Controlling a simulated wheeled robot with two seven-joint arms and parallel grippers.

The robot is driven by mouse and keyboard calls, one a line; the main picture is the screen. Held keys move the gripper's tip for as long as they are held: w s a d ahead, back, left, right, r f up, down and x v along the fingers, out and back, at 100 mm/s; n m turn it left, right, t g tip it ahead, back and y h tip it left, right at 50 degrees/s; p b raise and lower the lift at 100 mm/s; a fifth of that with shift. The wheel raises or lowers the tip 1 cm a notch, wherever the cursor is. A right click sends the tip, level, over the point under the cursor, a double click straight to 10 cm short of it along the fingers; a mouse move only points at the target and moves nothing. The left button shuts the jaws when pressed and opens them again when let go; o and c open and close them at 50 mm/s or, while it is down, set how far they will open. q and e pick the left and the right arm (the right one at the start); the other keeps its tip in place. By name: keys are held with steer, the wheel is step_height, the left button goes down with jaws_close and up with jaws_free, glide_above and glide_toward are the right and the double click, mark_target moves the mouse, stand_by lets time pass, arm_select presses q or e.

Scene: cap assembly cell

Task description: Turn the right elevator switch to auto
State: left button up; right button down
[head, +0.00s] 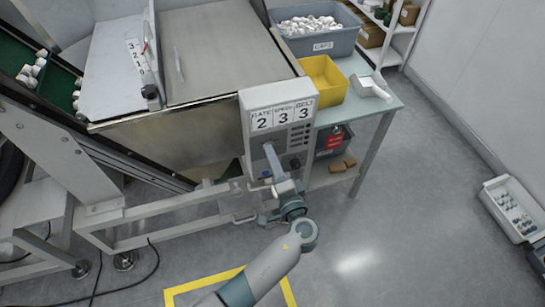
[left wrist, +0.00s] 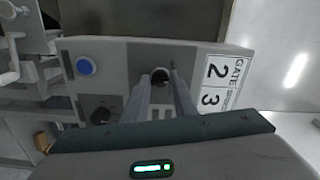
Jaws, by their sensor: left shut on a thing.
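The grey control box (head: 254,104) bears a display reading gate 2, speed 3, belt 3. My left gripper (head: 268,147) is at the lower left of its front face. In the left wrist view its two fingers (left wrist: 161,84) are shut on a dark round switch knob (left wrist: 159,75). A second black knob (head: 295,163) sits at the lower right of the panel and also shows in the left wrist view (left wrist: 100,115). I cannot read the switch labels or which setting the held knob points to. My right gripper is in neither view.
A yellow bin (head: 324,78) and a grey caps bin (head: 318,40) stand on the table behind the box. A metal frame rail (head: 150,215) runs left below it.

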arm_select(q)
steer(key=shift+m, duration=1.1)
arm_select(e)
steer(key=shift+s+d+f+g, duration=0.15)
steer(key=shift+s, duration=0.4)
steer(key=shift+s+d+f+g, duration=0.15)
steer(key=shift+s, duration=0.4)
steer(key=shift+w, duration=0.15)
arm_select(q)
steer(key=o, duration=1)
steer(key=shift+d, duration=0.1)
steer(key=shift+o, duration=0.2)
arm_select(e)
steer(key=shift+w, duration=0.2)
arm_select(q)
steer(key=shift+s, duration=0.15)
steer(key=v, duration=1.1)
steer(key=shift+s+b, duration=0.3)
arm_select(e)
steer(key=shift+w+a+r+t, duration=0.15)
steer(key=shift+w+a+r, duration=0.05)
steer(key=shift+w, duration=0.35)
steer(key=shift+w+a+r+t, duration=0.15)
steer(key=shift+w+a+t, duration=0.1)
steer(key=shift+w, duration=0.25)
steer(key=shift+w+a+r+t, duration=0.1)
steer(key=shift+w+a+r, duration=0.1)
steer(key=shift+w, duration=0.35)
